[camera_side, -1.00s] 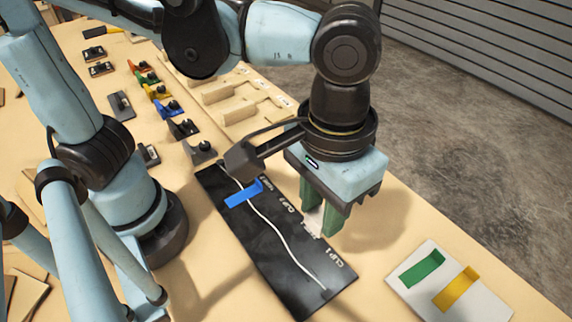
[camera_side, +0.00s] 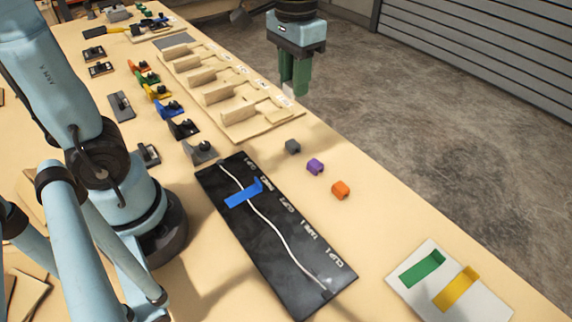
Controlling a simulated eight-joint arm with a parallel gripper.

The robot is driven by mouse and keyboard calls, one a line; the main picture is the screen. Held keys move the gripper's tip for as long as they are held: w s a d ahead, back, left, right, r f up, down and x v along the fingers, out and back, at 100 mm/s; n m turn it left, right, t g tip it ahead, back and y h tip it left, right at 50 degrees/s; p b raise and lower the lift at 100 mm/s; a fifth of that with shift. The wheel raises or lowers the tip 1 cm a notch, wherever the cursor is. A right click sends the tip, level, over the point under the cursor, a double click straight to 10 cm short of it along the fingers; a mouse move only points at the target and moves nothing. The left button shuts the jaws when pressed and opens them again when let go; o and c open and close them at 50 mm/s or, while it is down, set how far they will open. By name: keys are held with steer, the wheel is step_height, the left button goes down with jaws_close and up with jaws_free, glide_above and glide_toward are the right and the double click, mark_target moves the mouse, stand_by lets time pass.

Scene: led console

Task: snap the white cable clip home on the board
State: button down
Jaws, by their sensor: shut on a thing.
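The black board (camera_side: 268,262) lies flat on the table, with printed labels along its right side. A white cable (camera_side: 272,226) runs along it, and a strip of blue tape (camera_side: 243,194) crosses the cable near the far end. No clip shows on the board. My gripper (camera_side: 293,88) is raised near the far right table edge, beside the wooden rack and away from the board. Its green fingers are shut on a small white piece, seemingly the white cable clip (camera_side: 289,91), mostly hidden between the fingertips.
A white card (camera_side: 452,285) with green and yellow tape strips lies at front right. Coloured holders line the left.

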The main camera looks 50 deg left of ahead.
steer(key=shift+a, duration=0.45)
steer(key=shift+s+a, duration=0.1)
steer(key=shift+s, duration=0.15)
glide_toward(231, 173)
steer(key=shift+f, duration=1.95)
steer(key=shift+f, duration=1.05)
stand_by(0.6)
stand_by(0.4)
steer(key=c, duration=0.8)
jaws_free()
